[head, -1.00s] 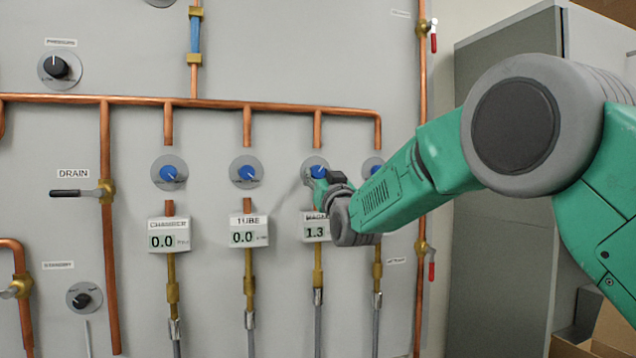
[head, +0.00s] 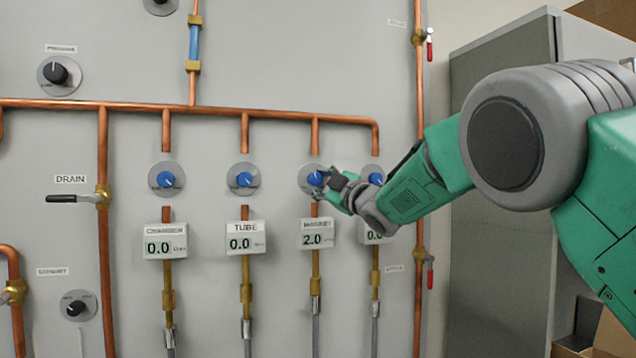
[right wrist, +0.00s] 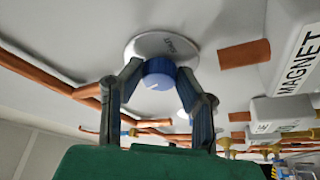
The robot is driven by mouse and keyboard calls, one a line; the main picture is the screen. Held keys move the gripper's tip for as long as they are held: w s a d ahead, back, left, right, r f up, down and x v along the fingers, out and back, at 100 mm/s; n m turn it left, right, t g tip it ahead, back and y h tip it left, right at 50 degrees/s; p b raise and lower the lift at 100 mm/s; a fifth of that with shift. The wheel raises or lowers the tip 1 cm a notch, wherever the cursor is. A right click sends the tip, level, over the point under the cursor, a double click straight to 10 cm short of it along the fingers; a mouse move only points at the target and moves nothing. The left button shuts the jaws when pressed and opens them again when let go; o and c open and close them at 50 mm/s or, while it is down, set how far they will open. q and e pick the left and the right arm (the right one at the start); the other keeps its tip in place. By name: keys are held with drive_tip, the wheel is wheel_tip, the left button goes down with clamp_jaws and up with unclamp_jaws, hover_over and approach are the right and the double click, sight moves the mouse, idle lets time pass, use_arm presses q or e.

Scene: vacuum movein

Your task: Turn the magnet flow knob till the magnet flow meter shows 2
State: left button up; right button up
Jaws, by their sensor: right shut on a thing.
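The magnet flow knob is a blue knob (head: 315,178) on a round grey plate, third in the row in the head view. It also shows in the right wrist view (right wrist: 158,76), between my fingers. The magnet flow meter (head: 317,234) hangs below it and reads 2.0. My right gripper (head: 325,180) is at the knob, its two fingers (right wrist: 160,85) on either side of it and shut on it. The gripper partly covers the knob in the head view. My left gripper is not in view.
The chamber knob (head: 166,179) and tube knob (head: 243,180) sit to the left, with their meters reading 0.0. A fourth knob (head: 373,175) is close on the right, partly behind my arm. Copper pipes (head: 230,110) run across the panel. A grey cabinet (head: 500,260) stands at right.

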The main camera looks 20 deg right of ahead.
drive_tip(key=shift+f+n+g+p, duration=0.15)
drive_tip(key=shift+n+g+p, duration=0.25)
drive_tip(key=shift+n, duration=0.8)
drive_tip(key=shift+f, duration=0.1)
drive_tip(key=o, duration=1.1)
drive_tip(key=shift+r, duration=0.2)
drive_tip(key=shift+s, duration=0.2)
drive_tip(key=v, duration=1.1)
drive_tip(key=shift+s+d+f, duration=0.15)
drive_tip(key=shift+d+f, duration=0.05)
drive_tip(key=shift+d, duration=0.05)
